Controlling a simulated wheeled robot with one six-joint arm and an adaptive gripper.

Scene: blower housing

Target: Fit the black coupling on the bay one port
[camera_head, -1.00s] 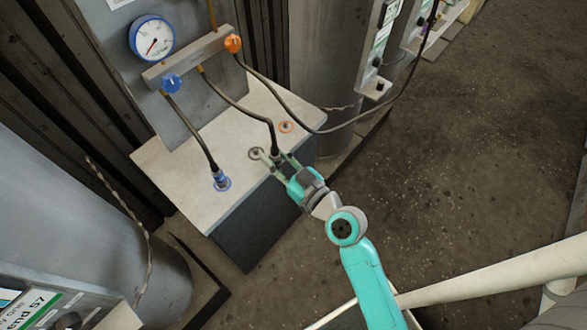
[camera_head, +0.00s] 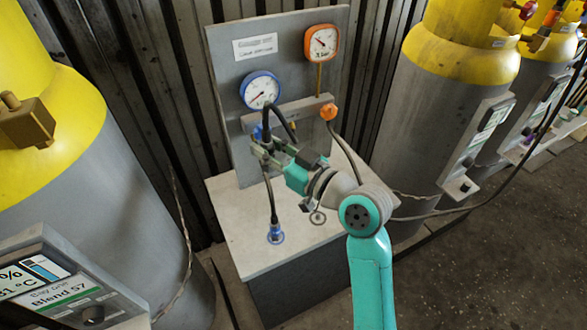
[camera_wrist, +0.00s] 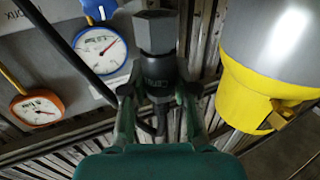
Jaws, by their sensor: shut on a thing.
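My gripper (camera_head: 262,150) is shut on the black coupling (camera_head: 266,126) and holds it in the air in front of the gauge panel. In the wrist view the coupling (camera_wrist: 157,75) stands between the two fingers, with a grey hexagonal end (camera_wrist: 156,30) pointing away from the gripper. Its black hose (camera_head: 284,122) loops back beside it. The bay one box (camera_head: 60,285) is at the lower left, reading "Blend 57".
A grey cylinder with yellow top (camera_head: 85,180) stands behind the bay one box. A blue-ringed coupling (camera_head: 276,233) sits on the bench (camera_head: 240,215) with its hose rising. An empty dark-ringed spot (camera_head: 318,217) is beside it. Another yellow-topped cylinder (camera_head: 430,110) stands right.

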